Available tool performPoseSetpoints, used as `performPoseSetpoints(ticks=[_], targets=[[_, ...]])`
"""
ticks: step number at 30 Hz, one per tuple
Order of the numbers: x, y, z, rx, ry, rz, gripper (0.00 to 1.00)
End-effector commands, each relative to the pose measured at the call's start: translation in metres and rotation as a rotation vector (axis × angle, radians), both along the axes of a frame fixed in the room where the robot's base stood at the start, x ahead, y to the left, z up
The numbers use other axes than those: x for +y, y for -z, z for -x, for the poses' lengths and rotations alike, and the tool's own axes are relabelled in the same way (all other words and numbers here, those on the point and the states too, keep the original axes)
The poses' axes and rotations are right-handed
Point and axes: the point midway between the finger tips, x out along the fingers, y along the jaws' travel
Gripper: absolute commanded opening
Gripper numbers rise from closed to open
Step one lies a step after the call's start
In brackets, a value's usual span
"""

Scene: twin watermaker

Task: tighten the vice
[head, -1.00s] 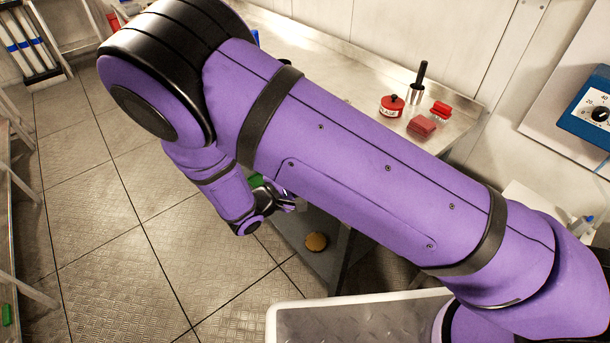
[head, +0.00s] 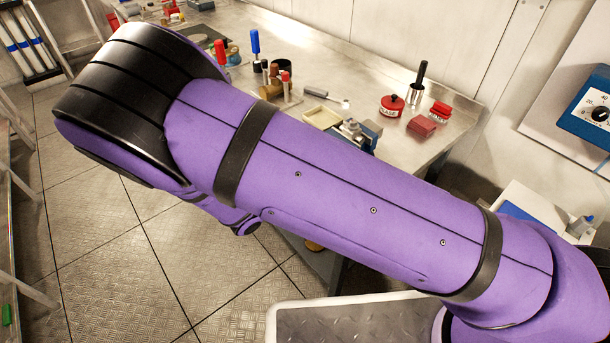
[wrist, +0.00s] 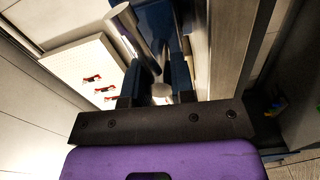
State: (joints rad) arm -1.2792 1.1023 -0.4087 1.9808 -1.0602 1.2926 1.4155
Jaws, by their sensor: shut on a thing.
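The vice (head: 369,131), blue with silver metal parts, sits near the front edge of the steel bench, partly hidden behind my purple arm. In the wrist view its blue body (wrist: 153,22) is at the top. A silver bar with a rounded end, the vice handle (wrist: 143,55), comes down from it between my fingers. My gripper (wrist: 158,86) is shut on the vice handle near its rounded end. My arm hides the gripper in the head view.
The steel bench (head: 330,58) holds a red tin (head: 392,105), red blocks (head: 422,126), a black-handled tool (head: 418,84) and a blue-handled tool (head: 255,42). A white-rimmed tray (head: 350,323) is at the lower front. The floor to the left is clear.

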Motion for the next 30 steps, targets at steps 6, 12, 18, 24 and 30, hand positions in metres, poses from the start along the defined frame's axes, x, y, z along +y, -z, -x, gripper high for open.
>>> performPoseSetpoints(ticks=[6,12,18,24,30], targets=[[0.0002,0.0014,0.0009,-0.031,0.0,-0.026,0.0],[0.0001,0.0014,0.0008,-0.036,0.0,-0.03,0.0],[0.0002,0.0014,0.0009,-0.035,0.0,-0.029,0.0],[0.0002,0.0009,0.0006,-0.036,0.0,-0.029,0.48],[0.0004,0.0005,0.0005,-0.037,0.0,-0.028,0.48]])
